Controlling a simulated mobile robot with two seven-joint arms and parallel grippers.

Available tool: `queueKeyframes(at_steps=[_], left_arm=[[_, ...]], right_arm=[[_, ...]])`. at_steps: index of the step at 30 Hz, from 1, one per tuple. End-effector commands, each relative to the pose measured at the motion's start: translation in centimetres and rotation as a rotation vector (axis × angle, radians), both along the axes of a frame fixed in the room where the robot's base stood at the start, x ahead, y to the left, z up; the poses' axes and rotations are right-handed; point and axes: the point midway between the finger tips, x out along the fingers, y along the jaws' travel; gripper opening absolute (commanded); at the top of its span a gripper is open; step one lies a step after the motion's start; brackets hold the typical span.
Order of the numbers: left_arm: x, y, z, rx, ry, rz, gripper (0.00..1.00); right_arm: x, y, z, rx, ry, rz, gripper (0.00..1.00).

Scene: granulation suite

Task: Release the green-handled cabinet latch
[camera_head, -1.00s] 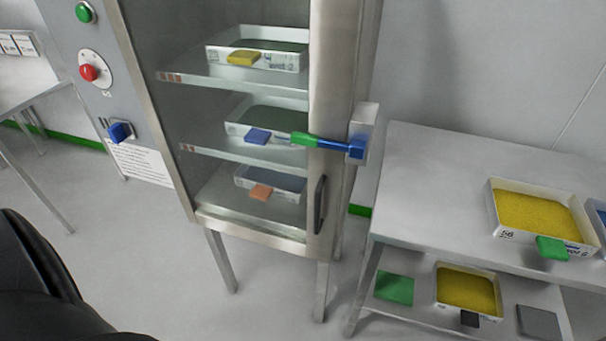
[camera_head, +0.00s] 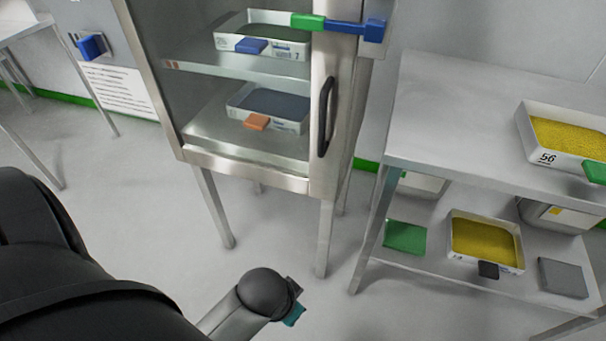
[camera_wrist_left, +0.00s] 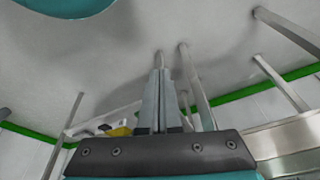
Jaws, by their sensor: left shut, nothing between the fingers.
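The cabinet latch has a green handle (camera_head: 307,22) and a blue bar (camera_head: 346,27) ending in a blue block (camera_head: 374,30) on the cabinet's right side. It lies roughly level across the edge of the glass-fronted door, which looks closed. My left arm comes in low in the head view, well below the latch and apart from it. My left gripper (camera_wrist_left: 160,75) shows in the left wrist view with its two fingers together and nothing between them. The latch does not show in that view. My right gripper is not in view.
The cabinet door has a dark vertical handle (camera_head: 325,116). Trays with blue and orange tabs sit on shelves inside. A steel table (camera_head: 440,120) on the right holds trays of yellow powder. A blue switch (camera_head: 90,46) is on the left panel. Floor below the cabinet is clear.

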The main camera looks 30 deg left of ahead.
Motion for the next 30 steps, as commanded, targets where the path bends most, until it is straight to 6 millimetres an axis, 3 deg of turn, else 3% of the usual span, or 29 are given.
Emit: queueKeyframes(at_steps=[11,20,30], left_arm=[[-1.1,0.3,3.4,-0.001,-0.046,0.006,0.0],[5.4,-3.0,5.1,-0.274,-0.292,0.212,0.0],[11.8,-6.3,9.3,-0.763,-0.506,0.494,0.0]], right_arm=[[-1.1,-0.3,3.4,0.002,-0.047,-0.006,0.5],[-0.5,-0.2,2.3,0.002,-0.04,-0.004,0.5],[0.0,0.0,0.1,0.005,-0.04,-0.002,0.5]])
